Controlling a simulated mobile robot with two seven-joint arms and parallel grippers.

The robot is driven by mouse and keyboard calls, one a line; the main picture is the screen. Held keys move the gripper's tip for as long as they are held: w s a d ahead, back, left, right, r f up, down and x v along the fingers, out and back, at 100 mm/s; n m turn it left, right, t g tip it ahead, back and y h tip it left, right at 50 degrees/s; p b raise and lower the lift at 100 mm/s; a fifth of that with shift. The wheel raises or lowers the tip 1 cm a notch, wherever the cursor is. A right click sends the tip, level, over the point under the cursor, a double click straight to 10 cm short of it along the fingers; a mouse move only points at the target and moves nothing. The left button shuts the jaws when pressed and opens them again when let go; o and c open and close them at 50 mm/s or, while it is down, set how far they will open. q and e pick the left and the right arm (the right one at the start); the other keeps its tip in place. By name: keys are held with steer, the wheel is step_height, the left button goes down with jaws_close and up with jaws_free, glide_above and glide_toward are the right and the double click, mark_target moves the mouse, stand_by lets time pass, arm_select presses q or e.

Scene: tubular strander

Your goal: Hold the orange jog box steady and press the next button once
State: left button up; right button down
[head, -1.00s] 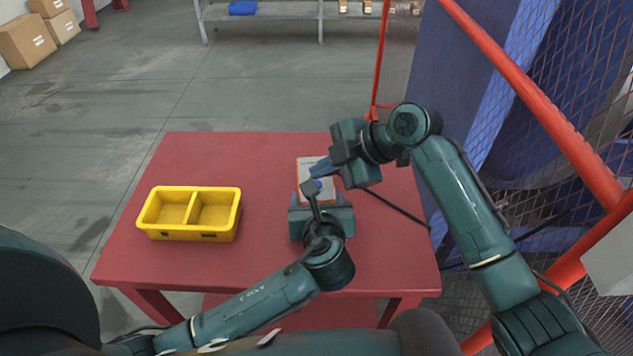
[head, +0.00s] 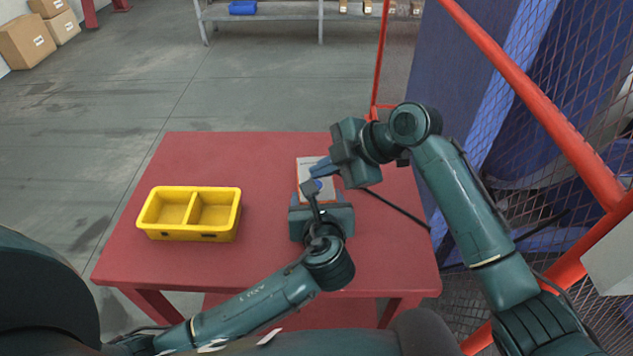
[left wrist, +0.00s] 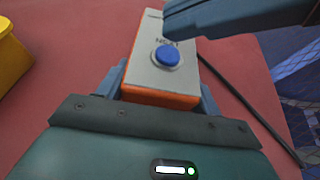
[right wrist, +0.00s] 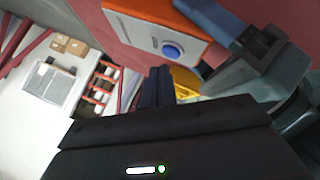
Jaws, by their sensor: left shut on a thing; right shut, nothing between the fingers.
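The orange jog box (head: 306,172) with its pale grey face lies on the red table. In the left wrist view the box (left wrist: 146,76) shows a round blue button (left wrist: 167,55) under the label NEXT. My left gripper (head: 317,197) is shut on the near end of the box, one finger on each side. My right gripper (head: 322,167) is shut and empty, above the box. In the left wrist view its fingertips (left wrist: 168,28) are just past the button and look apart from it. In the right wrist view the button (right wrist: 172,50) shows clear of the fingers (right wrist: 159,85).
A yellow two-compartment bin (head: 190,233) stands on the red table (head: 250,160) left of the box. A dark cable (head: 400,208) runs from the box toward the right edge. A red-framed mesh guard (head: 540,80) stands close on the right. The table's far left is clear.

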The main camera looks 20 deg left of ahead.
stand_by(0.6)
steer(key=shift+f, duration=0.45)
